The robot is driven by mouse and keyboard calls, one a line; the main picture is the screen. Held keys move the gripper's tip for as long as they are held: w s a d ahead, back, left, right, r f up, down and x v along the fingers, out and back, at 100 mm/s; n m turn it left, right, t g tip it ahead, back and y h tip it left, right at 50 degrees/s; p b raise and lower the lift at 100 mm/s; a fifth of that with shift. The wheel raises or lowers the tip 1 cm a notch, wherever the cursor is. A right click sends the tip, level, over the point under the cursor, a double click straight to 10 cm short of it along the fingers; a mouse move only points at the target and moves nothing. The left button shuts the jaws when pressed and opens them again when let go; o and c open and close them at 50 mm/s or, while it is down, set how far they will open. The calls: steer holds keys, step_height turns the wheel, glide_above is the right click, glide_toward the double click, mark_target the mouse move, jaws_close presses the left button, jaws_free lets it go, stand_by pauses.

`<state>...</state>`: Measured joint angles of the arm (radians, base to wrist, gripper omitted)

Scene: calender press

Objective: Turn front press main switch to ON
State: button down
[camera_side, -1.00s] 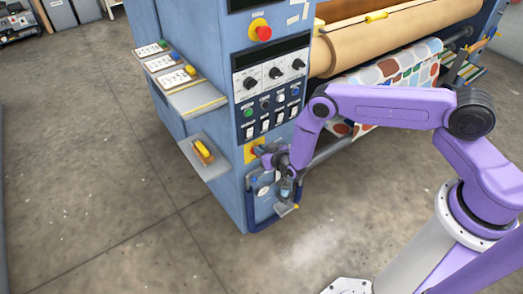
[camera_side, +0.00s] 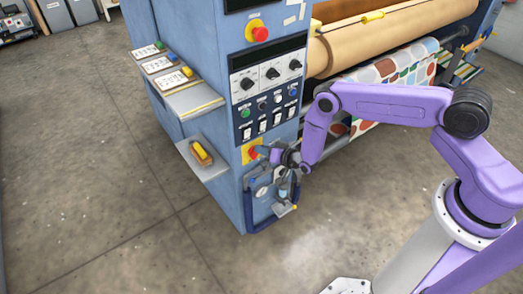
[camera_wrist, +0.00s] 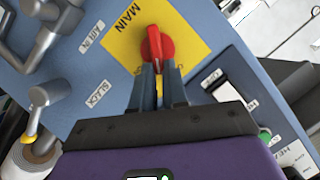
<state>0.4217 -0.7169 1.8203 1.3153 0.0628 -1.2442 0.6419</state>
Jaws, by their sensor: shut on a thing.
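The main switch is a red rotary knob (camera_wrist: 155,46) on a yellow plate (camera_wrist: 184,30) marked MAIN in the wrist view. In the side view the yellow plate (camera_side: 246,156) sits low on the front corner of the blue press cabinet. My gripper (camera_wrist: 159,72) is shut on the knob's narrow red handle, with one dark finger on each side. In the side view my gripper (camera_side: 263,152) reaches the knob from the right. The fingers and the gripper body hide part of the plate's lower lettering, so I cannot read the switch position.
Above the switch are rocker switches (camera_side: 262,126), black dials (camera_side: 273,73) and a red emergency button (camera_side: 260,34). A small shelf with a yellow-topped block (camera_side: 201,152) juts out at left. Levers and pipes (camera_wrist: 40,97) stand close beside the switch. Open floor lies in front.

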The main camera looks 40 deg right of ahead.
steer(key=shift+d+f+m+t+y, duration=0.25)
steer(key=shift+m+y, duration=0.2)
steer(key=shift+m, duration=0.5)
steer(key=shift+d+f+m+t+y, duration=0.25)
steer(key=shift+m+y, duration=0.25)
steer(key=shift+m, duration=0.4)
steer(key=shift+d+f+m+t+y, duration=0.25)
steer(key=shift+m+y, duration=0.2)
steer(key=shift+m, duration=0.5)
steer(key=shift+f+m, duration=0.1)
steer(key=shift+m, duration=0.3)
steer(key=c, duration=1.1)
jaws_free()
steer(key=shift+c, duration=0.2)
steer(key=shift+a, duration=0.1)
steer(key=shift+s, duration=0.1)
steer(key=v, duration=1.1)
steer(key=shift+s+d, duration=0.3)
steer(key=shift+s, duration=0.05)
steer(key=shift+f, duration=0.1)
